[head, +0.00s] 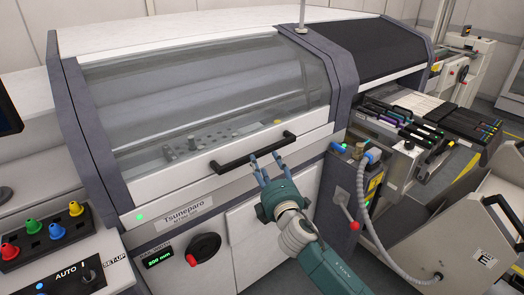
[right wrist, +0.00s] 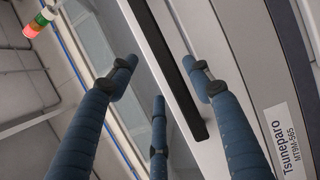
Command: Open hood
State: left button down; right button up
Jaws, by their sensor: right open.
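The hood (head: 205,95) of the machine is down, a curved clear window with a white lower frame. Its black bar handle (head: 253,153) runs across that frame. My right gripper (head: 267,164), with blue fingers, is open just in front of the handle's right half, fingers pointing at it. In the right wrist view the handle (right wrist: 166,65) lies between the spread fingertips (right wrist: 160,78), with nothing clamped. Whether any finger touches the handle, I cannot tell. My left gripper is not in view.
A control panel with coloured buttons (head: 56,231) is at the left. A dark rotary knob (head: 203,248) sits below the hood.

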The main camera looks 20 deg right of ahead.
aim_at(261, 153)
jog(key=w, duration=0.7)
jog(key=shift+w+d+f, duration=0.1)
jog(key=shift+w+d, duration=0.2)
jog(key=shift+w, duration=0.1)
grip_shut()
